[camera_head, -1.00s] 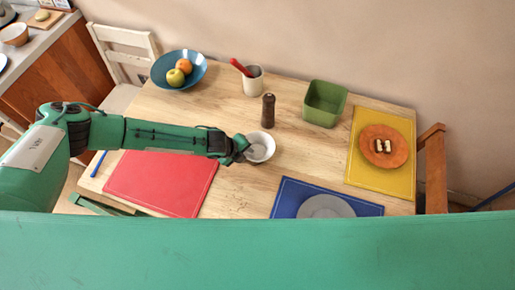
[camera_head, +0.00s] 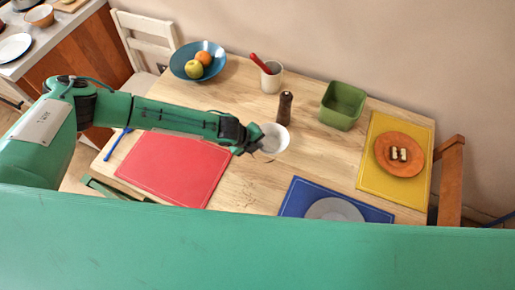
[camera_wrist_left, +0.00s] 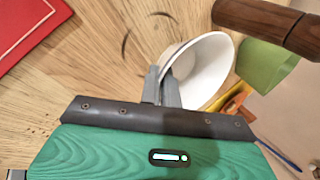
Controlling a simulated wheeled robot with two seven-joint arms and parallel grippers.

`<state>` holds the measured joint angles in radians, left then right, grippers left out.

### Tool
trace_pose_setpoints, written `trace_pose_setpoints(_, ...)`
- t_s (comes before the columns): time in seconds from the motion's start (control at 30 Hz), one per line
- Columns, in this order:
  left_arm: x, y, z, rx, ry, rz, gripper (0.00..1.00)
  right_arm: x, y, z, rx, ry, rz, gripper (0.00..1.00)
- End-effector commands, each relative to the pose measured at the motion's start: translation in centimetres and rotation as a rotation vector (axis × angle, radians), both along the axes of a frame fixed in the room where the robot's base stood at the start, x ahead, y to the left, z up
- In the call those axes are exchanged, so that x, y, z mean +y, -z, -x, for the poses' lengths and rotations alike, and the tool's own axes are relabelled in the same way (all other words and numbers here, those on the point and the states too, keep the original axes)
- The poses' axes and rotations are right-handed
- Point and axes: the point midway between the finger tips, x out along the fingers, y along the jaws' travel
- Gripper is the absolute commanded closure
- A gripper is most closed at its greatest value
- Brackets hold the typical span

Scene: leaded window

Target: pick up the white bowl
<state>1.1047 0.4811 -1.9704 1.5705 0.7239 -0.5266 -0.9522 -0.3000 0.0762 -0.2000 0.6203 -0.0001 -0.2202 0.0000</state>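The white bowl (camera_head: 276,138) is at my left gripper (camera_head: 257,142), over the middle of the table. In the left wrist view, the fingers of my left gripper (camera_wrist_left: 161,84) are close together with the near rim of the white bowl (camera_wrist_left: 203,72) between them. The bowl looks raised a little above the wood, with its opening upward and slightly tilted. The fingertip inside the bowl is partly hidden by the rim. My right gripper is not in view.
A dark pepper mill (camera_head: 285,107) stands close behind the bowl. A green square container (camera_head: 342,106), a utensil crock (camera_head: 272,79) and a blue fruit bowl (camera_head: 180,65) stand farther back. Red (camera_head: 172,168), blue (camera_head: 295,197) and yellow (camera_head: 375,178) mats lie around.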

Motion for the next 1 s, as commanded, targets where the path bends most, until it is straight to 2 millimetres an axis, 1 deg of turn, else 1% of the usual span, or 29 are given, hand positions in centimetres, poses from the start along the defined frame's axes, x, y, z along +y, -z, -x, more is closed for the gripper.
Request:
trace_pose_setpoints(0.03, 0.0, -1.4, -0.2, -0.005, 0.002, 0.004, 1.00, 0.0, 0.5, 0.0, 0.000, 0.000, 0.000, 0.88)
trace_pose_setpoints(0.07, 0.0, -2.3, -0.2, -0.005, 0.001, 0.004, 1.00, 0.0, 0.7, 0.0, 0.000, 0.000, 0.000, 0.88)
trace_pose_setpoints(0.1, -0.1, -3.6, -0.2, -0.007, 0.002, 0.005, 1.00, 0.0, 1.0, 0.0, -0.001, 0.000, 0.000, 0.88)
trace_pose_setpoints(0.3, 0.0, -9.6, -0.2, -0.007, 0.001, 0.003, 1.00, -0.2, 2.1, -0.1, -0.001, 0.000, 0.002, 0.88)
trace_pose_setpoints(0.4, -0.1, -12.0, -0.2, -0.007, 0.001, 0.003, 1.00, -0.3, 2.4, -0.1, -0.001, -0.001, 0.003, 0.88)
trace_pose_setpoints(0.5, 0.0, -13.9, -0.1, -0.005, 0.001, 0.002, 1.00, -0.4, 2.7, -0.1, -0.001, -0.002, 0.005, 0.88)
trace_pose_setpoints(0.6, -0.1, -15.2, -0.1, -0.003, 0.000, 0.003, 1.00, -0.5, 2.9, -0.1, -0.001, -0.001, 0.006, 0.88)
trace_pose_setpoints(0.7, -0.1, -15.9, -0.1, -0.003, 0.001, 0.001, 1.00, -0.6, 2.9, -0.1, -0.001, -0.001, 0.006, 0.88)
trace_pose_setpoints(0.83, -0.1, -16.3, -0.1, -0.002, 0.002, 0.001, 1.00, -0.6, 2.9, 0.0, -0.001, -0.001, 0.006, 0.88)
trace_pose_setpoints(1.0, -0.2, -16.2, 0.1, -0.002, 0.000, 0.002, 1.00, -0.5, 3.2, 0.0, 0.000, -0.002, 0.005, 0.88)
